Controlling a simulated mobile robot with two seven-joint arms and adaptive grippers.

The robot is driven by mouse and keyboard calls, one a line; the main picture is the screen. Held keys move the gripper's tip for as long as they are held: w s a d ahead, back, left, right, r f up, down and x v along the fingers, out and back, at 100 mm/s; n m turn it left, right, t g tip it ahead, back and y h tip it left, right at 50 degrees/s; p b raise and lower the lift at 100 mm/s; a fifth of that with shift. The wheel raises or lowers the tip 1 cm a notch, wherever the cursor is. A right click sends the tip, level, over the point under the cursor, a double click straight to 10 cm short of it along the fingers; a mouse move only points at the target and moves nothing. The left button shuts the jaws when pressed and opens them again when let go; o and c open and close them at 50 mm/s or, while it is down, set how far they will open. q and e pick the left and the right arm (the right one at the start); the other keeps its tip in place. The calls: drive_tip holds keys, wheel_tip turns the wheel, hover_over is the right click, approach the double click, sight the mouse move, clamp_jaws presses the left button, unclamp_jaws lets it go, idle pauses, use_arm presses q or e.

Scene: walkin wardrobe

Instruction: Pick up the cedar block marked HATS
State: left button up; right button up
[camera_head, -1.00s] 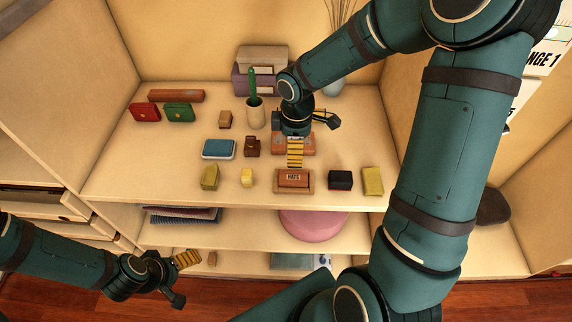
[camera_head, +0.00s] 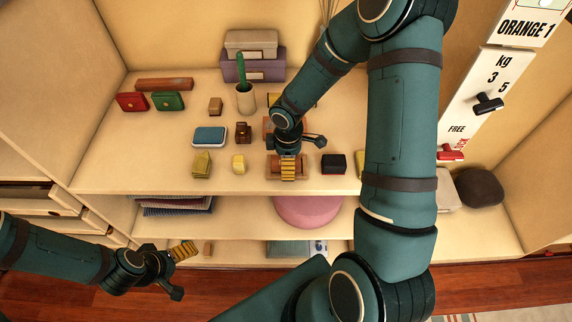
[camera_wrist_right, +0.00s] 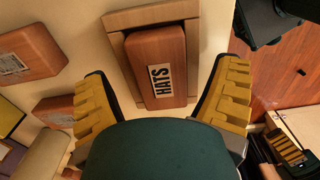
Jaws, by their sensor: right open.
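The cedar block marked HATS (camera_wrist_right: 157,65) is an orange-brown block with a white label. It lies in a shallow wooden tray (camera_wrist_right: 135,16), near the shelf's front edge. My right gripper (camera_head: 288,172) is over it and partly hides it in the head view. In the right wrist view the yellow-padded fingers of the right gripper (camera_wrist_right: 165,105) are spread at either side of the block's near end, with visible gaps. My left gripper (camera_head: 180,271) is open and empty, low at the left in front of the shelves.
Another labelled wooden block (camera_wrist_right: 30,52) lies behind. A brown item (camera_head: 243,132), blue tin (camera_head: 210,136) and cup with a green item (camera_head: 245,100) stand farther back.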

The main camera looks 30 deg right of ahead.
drive_tip(key=shift+f, duration=0.35)
drive_tip(key=shift+c, duration=0.4)
drive_tip(key=c, duration=1.2)
drive_tip(key=shift+r, duration=0.15)
